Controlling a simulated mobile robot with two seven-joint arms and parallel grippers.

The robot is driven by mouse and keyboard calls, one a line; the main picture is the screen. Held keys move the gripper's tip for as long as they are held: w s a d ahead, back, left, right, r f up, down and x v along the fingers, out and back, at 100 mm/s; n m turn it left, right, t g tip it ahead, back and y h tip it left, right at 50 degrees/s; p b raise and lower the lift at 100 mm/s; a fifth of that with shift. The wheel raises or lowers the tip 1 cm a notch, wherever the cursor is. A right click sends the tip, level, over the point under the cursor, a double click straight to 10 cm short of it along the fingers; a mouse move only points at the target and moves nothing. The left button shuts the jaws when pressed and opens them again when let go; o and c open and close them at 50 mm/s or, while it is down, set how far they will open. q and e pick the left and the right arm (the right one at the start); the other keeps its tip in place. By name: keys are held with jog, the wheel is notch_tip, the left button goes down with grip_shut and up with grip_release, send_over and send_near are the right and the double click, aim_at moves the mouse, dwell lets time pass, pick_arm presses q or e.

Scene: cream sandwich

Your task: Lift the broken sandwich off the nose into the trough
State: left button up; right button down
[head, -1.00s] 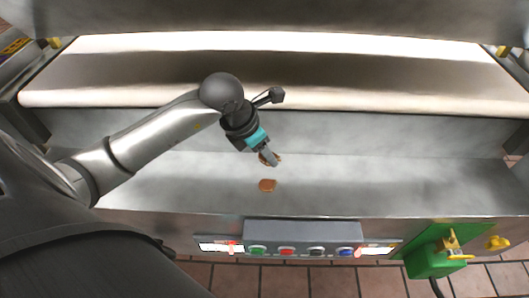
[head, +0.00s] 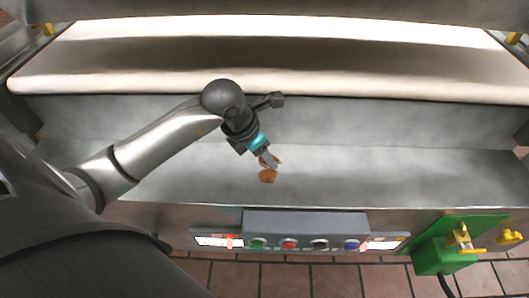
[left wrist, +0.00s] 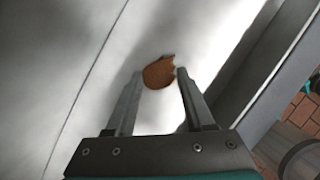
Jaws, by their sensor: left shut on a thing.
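My left gripper (head: 269,162) reaches down into the grey metal trough (head: 400,172). In the left wrist view a brown round piece (left wrist: 158,72) with a jagged edge lies between the fingertips (left wrist: 160,75); only one piece shows there. The cream rounded nose (head: 400,92) of the belt runs behind the trough and looks bare. My right gripper is not in view.
A control panel (head: 305,245) with coloured buttons is on the front, below the trough's front edge. A green box (head: 435,257) with yellow fittings is at the front right. The trough is clear to the right of my gripper.

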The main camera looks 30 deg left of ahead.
pick_arm(q)
jog(key=shift+f, duration=0.25)
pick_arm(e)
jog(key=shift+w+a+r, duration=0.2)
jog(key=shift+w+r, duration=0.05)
pick_arm(q)
jog(key=o, duration=1.4)
jog(key=shift+r, duration=0.2)
jog(key=shift+s+a+r, duration=0.1)
jog(key=shift+s+r, duration=0.1)
jog(key=shift+r, duration=0.15)
jog(key=p+v, duration=0.4)
jog(key=v, duration=1)
jog(key=shift+r, duration=0.1)
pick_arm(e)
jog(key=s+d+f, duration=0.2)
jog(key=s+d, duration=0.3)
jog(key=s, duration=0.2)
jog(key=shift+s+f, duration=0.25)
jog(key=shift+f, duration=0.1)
